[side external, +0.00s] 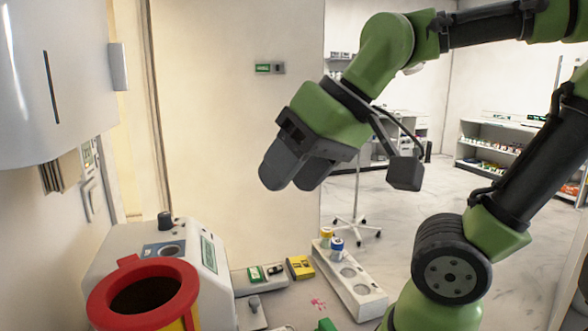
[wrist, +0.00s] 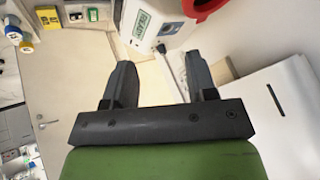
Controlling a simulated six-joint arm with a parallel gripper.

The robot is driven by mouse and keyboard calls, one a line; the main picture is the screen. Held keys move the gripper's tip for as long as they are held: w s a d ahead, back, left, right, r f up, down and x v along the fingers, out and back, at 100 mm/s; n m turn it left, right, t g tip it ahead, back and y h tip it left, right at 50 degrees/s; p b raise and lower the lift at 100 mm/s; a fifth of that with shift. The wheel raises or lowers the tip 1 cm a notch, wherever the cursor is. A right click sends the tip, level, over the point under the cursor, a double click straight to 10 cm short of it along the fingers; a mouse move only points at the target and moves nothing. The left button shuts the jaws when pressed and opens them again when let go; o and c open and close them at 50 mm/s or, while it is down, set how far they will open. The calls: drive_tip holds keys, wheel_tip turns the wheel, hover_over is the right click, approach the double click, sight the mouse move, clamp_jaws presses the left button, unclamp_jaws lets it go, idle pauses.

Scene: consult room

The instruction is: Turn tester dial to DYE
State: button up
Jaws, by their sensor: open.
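A white device with a green display (side external: 209,252), which looks like the tester, stands at the lower left in the side external view. A dark round knob (side external: 165,219) sits on its top, behind a blue-framed round well (side external: 165,250). In the wrist view the white device (wrist: 160,12) is at the top, with its display (wrist: 143,22) and knob (wrist: 161,48) showing. No dial lettering is readable. A small grey knob (side external: 254,302) stands on a plate beside the device. My gripper (side external: 291,186) is open and empty, well above and right of the device. Its two fingers (wrist: 160,68) are spread apart.
A red-rimmed bin (side external: 118,280) stands in front of the device. A white rack (side external: 350,285) holds small bottles at right. A yellow box (side external: 300,267) and a green-labelled unit (side external: 258,275) lie between. A white dispenser (side external: 50,80) hangs on the left wall.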

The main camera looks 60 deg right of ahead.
idle(0.3)
drive_tip(key=n+g, duration=0.3)
drive_tip(key=n, duration=0.3)
hover_over(165, 214)
drive_tip(key=s, duration=0.3)
wheel_tip(165, 214, down, 5)
drive_tip(key=shift+h, duration=0.3)
drive_tip(key=x, duration=0.6)
drive_tip(key=d+x, duration=0.1)
drive_tip(key=x, duration=0.1)
drive_tip(key=shift+w+a+f, duration=0.1)
drive_tip(key=shift+w+f, duration=0.05)
drive_tip(key=shift+f, duration=0.25)
drive_tip(key=c, duration=0.9)
